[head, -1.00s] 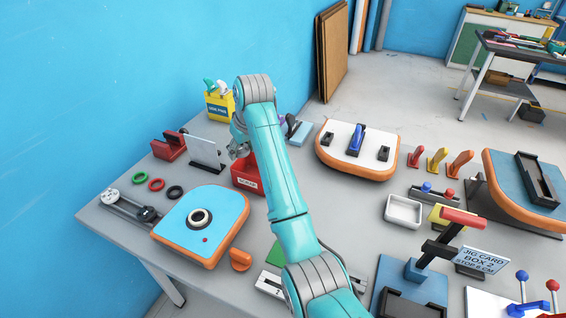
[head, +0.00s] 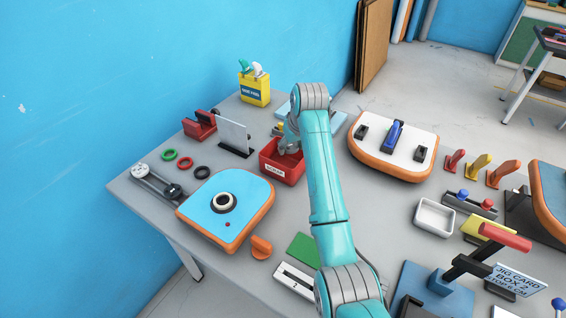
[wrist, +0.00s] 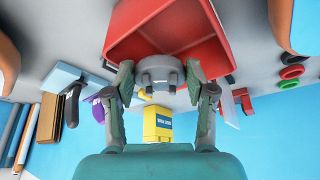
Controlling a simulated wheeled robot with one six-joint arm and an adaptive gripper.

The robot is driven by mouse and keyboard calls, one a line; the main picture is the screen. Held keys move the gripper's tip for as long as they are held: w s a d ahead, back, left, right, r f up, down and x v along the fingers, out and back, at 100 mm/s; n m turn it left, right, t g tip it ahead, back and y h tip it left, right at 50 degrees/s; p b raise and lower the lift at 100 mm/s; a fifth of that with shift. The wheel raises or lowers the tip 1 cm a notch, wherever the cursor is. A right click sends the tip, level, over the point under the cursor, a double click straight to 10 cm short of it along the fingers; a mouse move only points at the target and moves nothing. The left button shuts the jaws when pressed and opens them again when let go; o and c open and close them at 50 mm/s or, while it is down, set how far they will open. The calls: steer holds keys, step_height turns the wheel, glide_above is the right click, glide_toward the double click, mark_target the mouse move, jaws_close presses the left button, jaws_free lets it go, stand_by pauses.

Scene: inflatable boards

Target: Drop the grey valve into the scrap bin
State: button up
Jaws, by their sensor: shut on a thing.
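The grey valve (wrist: 158,72) is a round, lobed grey piece held between my fingertips in the wrist view. My gripper (wrist: 159,80) is shut on it from both sides. The red bin (wrist: 175,40) fills the top of the wrist view, its open inside beyond the valve. In the head view the red bin (head: 280,172) stands on the bench, with a white label too small to read surely. My gripper (head: 290,146) is over the bin's opening there, and the valve is hard to make out. I cannot tell its exact height above the rim.
A yellow box (head: 256,90) of wipes or tools stands behind the bin. A clear upright panel (head: 233,136) and a red holder (head: 200,125) are to its left. A blue-topped board (head: 228,195) lies in front left, a white-topped board (head: 394,148) to the right.

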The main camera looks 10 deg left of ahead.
steer(key=shift+f, duration=0.25)
steer(key=o, duration=1.2)
steer(key=shift+r, duration=0.1)
steer(key=v, duration=1.1)
steer(key=shift+s+d+r, duration=0.2)
steer(key=shift+r, duration=0.15)
